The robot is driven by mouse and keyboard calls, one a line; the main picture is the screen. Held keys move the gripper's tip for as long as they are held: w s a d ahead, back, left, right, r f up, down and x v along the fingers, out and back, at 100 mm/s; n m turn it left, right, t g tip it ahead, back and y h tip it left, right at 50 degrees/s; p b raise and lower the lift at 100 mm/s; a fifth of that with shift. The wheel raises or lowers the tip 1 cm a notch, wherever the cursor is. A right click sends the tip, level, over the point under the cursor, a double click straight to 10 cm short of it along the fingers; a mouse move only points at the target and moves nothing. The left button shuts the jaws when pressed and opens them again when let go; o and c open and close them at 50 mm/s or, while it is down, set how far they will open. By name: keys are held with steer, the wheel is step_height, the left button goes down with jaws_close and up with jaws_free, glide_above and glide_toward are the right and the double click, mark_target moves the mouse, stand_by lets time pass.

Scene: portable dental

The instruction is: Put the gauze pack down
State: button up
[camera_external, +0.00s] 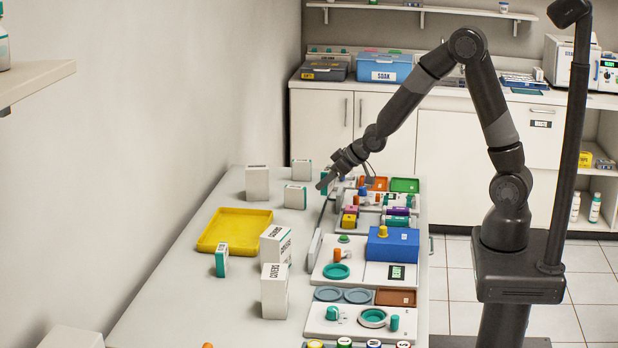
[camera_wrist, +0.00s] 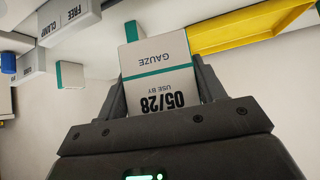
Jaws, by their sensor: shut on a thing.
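The gauze pack (camera_wrist: 158,72) is a white box with a teal stripe, marked GAUZE and USE BY 05/28. In the wrist view it sits between the two fingers of my gripper (camera_wrist: 160,85), which is shut on it. In the external view my gripper (camera_external: 329,179) is low over the far part of the long table (camera_external: 190,290), with the small white and teal pack (camera_external: 323,183) at its tip. I cannot tell whether the pack touches the table.
White boxes (camera_external: 257,182) (camera_external: 295,197) stand near my gripper. A yellow tray (camera_external: 203,243) lies nearer the camera; it also shows in the wrist view (camera_wrist: 225,38). Organisers and a blue box (camera_external: 393,245) line the right side. Bare table lies between the boxes.

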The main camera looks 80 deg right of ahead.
steer(key=shift+s+d+r, duration=0.35)
steer(key=shift+d, duration=0.15)
steer(key=shift+s+d+r, duration=0.35)
steer(key=shift+d, duration=0.15)
steer(key=w+a, duration=0.3)
steer(key=w, duration=0.7)
steer(key=n+y, duration=0.1)
steer(key=n, duration=0.1)
glide_above(231, 237)
steer(key=f, duration=0.5)
steer(key=shift+s+d+f, duration=0.15)
steer(key=shift+d+f, duration=0.2)
steer(key=shift+w+a+f, duration=0.2)
steer(key=shift+a+f, duration=0.1)
steer(key=shift+a, duration=0.1)
steer(key=shift+f, duration=1.95)
steer(key=shift+f, duration=0.15)
steer(key=o, duration=1)
